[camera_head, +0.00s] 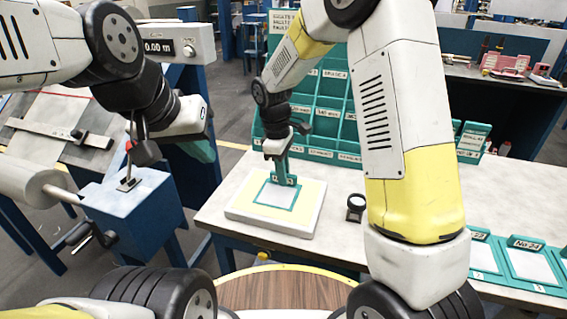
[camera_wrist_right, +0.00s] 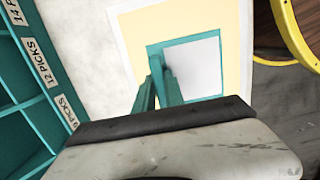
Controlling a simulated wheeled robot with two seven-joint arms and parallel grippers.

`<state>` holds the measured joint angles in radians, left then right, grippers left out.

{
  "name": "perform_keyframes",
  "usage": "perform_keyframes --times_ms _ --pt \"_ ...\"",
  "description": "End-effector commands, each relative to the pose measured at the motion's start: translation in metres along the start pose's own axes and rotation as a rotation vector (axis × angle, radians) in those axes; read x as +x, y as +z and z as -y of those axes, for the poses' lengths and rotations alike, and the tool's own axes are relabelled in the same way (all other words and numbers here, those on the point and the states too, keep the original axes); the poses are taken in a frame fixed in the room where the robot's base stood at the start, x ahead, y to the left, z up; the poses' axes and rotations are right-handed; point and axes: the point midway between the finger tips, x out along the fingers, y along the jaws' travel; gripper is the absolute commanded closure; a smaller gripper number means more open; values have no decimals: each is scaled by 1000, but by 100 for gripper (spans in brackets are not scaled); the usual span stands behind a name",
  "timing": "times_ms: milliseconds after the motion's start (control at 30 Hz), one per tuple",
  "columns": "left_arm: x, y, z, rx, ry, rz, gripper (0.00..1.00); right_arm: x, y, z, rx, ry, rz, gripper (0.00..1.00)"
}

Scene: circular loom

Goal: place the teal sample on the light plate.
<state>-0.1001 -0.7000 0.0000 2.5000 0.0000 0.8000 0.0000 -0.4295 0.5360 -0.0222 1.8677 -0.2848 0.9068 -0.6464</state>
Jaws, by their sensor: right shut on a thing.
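The teal sample (camera_head: 268,206) is a teal frame around a pale panel. It appears flat over the yellow middle of the light plate (camera_head: 308,221), a white-edged slab on the pale table; I cannot tell if a small gap remains beneath it. My right gripper (camera_head: 283,179) points down and is shut on the sample's far edge. In the right wrist view, its teal fingers (camera_wrist_right: 158,85) meet the edge of the sample (camera_wrist_right: 193,68), above the plate (camera_wrist_right: 190,20). My left gripper (camera_head: 201,151) hangs at the left, away from the plate; its fingertips are mostly hidden.
A teal rack (camera_head: 335,128) with labelled compartments stands behind the plate. A small black round object (camera_head: 356,206) lies right of it. More teal-framed samples (camera_head: 530,262) lie at the right. A blue cranked machine (camera_head: 130,205) stands at the left, below my left arm.

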Motion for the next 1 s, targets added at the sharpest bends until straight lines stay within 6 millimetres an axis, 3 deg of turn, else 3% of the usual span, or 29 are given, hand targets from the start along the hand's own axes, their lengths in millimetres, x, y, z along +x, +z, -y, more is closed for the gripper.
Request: perform_keyframes --times_ms 167,200,300,667,767,1000 --pt "0 0 0 0 0 0 100 3 0 0 0 -1 0 100" --pt "0 0 0 0 0 0 100 3 0 0 0 0 0 82" --pt "0 0 0 0 0 0 100 2 0 0 0 0 0 64" --pt "0 0 0 0 0 0 100 -1 0 0 0 1 -1 64" --pt "0 0 0 0 0 0 100 -11 -1 0 0 2 -2 64" --pt "0 0 0 0 0 0 100 -61 -1 -1 1 3 -4 64"
